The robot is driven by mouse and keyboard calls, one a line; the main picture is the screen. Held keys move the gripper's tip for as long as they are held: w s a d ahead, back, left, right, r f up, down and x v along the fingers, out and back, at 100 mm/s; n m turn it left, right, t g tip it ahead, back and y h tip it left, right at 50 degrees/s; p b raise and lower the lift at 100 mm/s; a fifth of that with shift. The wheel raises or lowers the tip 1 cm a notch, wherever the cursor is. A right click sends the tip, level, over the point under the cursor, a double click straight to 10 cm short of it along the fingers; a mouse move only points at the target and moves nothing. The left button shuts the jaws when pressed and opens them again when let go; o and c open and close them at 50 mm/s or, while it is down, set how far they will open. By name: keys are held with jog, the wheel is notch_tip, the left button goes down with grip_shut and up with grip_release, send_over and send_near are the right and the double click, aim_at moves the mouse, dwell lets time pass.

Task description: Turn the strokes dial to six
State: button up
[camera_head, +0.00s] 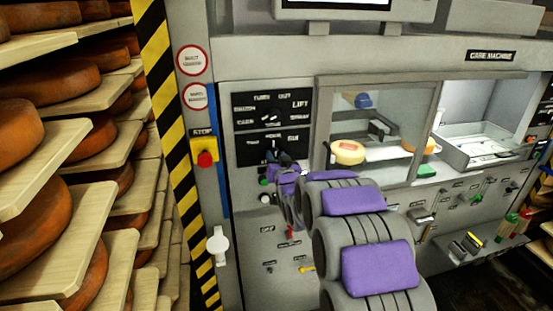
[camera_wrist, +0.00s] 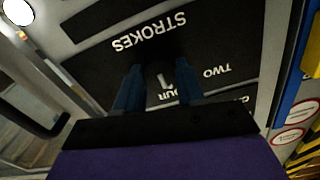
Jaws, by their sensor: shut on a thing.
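My gripper (camera_head: 277,158) reaches to the lower black panel on the front of the grey machine, and in the head view it hides most of that panel's dial. In the wrist view the picture is upside down, with the label STROKES (camera_wrist: 150,32) and the words TWO and part of FOUR showing. My two blue fingers are shut on the strokes dial (camera_wrist: 163,82), a dark knob with a white pointer mark. The mark lies slightly slanted between the fingers, on the side towards the partly hidden FOUR.
A second dial (camera_head: 272,118) sits on the panel just above. A red stop button (camera_head: 205,158) is to the left. Levers and knobs cover the machine front at right. Shelves of cheese wheels (camera_head: 62,215) fill the left side.

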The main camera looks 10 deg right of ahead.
jog(key=c, duration=0.4)
jog(key=shift+c, duration=0.2)
jog(key=shift+m, duration=0.4)
jog(key=shift+r+m+p, duration=0.1)
jog(key=shift+m+p, duration=0.4)
jog(key=shift+p, duration=0.1)
jog(key=shift+m+p, duration=0.4)
jog(key=shift+m, duration=0.8)
jog(key=shift+f+m+b, duration=0.15)
jog(key=shift+m+b, duration=0.05)
jog(key=shift+m, duration=0.95)
jog(key=shift+f+m+b, duration=0.1)
jog(key=shift+m+b, duration=0.1)
jog(key=shift+m, duration=0.95)
jog(key=o, duration=1)
jog(key=shift+d, duration=0.1)
